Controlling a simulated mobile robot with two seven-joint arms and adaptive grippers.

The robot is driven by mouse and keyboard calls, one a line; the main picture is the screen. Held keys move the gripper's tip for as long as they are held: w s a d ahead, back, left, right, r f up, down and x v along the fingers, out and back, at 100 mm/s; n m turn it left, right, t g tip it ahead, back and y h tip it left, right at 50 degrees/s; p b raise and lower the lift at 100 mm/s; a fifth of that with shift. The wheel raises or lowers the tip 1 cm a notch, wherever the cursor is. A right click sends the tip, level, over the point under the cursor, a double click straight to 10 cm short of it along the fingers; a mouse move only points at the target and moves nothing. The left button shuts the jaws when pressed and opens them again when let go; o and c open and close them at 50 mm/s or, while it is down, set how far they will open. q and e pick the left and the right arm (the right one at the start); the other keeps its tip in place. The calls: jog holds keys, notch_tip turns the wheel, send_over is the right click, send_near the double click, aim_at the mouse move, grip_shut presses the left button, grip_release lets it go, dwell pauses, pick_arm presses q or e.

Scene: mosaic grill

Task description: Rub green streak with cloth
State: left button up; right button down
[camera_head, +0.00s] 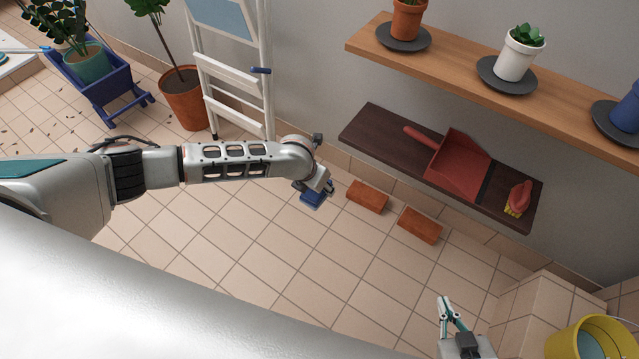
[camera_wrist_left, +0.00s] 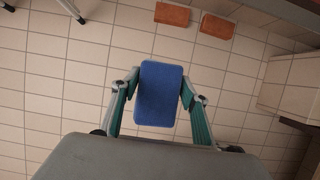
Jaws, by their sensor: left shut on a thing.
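A blue block-shaped piece, which I take to be the cloth (camera_head: 312,199), is in my left gripper (camera_head: 320,189). In the left wrist view the blue cloth (camera_wrist_left: 161,93) sits between the two fingers of my left gripper (camera_wrist_left: 160,82), which press on its sides. It is held above the tiled floor, left of two terracotta bricks. My right gripper (camera_head: 449,306) is at the lower right of the head view, apart from the cloth; its fingers lie close in the picture and I cannot tell whether they are open. I see no green streak in either view.
A dark low shelf (camera_head: 375,137) holds a red dustpan (camera_head: 460,163) and a red brush (camera_head: 519,196). A wooden shelf (camera_head: 455,58) above holds potted plants. Bricks (camera_head: 368,196) lie by the wall. A ladder (camera_head: 231,74), a blue wagon (camera_head: 101,90) and a yellow bucket (camera_head: 563,345) stand around.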

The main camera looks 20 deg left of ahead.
pick_arm(q)
jog(key=shift+o, duration=0.6)
pick_arm(e)
jog(key=shift+r, duration=0.1)
